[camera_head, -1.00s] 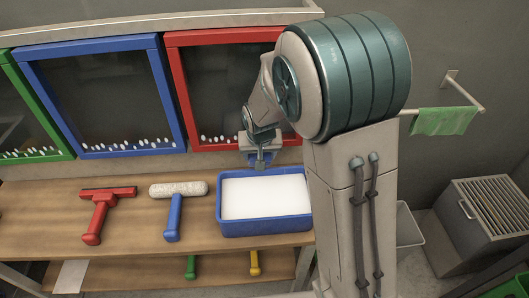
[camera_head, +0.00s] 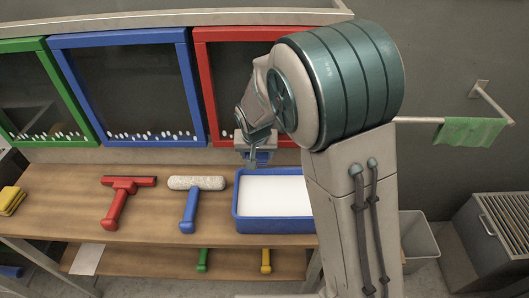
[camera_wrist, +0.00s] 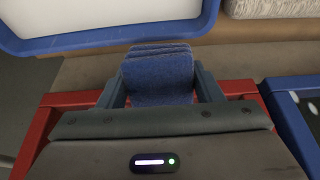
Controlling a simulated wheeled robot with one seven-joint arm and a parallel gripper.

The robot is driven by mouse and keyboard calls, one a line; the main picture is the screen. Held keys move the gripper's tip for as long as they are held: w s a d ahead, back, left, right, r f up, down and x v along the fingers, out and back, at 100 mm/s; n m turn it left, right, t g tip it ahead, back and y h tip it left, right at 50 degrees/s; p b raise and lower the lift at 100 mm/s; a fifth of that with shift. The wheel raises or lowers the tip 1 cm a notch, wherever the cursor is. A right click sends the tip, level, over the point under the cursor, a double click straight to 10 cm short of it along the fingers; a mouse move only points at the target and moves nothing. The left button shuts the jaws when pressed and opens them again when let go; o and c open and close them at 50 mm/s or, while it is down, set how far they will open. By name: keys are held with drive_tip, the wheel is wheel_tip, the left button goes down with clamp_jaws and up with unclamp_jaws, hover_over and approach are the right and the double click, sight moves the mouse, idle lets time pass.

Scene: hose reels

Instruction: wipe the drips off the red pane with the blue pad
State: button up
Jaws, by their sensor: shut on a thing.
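The red pane (camera_head: 203,82) hangs on the wall at the back, right of the blue pane. My arm covers much of its glass and lower edge, so its drips are mostly hidden. My gripper (camera_head: 254,162) is in front of the pane's lower edge, above the back of the blue tub. In the wrist view my gripper (camera_wrist: 160,92) is shut on the blue pad (camera_wrist: 160,72), a folded dark blue cloth. The red frame (camera_wrist: 240,87) shows on both sides behind the jaws. I cannot tell whether the pad touches the pane.
The blue tub (camera_head: 237,212) with white contents stands on the wooden bench (camera_head: 60,190). A red squeegee (camera_head: 117,203), a blue-handled roller (camera_head: 190,208) and a yellow cloth (camera_head: 10,200) lie left of it. The blue pane (camera_head: 195,100) and green pane (camera_head: 45,143) have white drips low down.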

drive_tip(key=a, duration=1)
drive_tip(key=shift+a+b, duration=0.25)
drive_tip(key=shift+b, duration=0.1)
idle(0.5)
drive_tip(key=shift+w+r, duration=0.1)
drive_tip(key=s+b, duration=0.2)
drive_tip(key=s, duration=0.5)
drive_tip(key=shift+b, duration=0.3)
drive_tip(key=shift+d, duration=0.1)
idle(0.7)
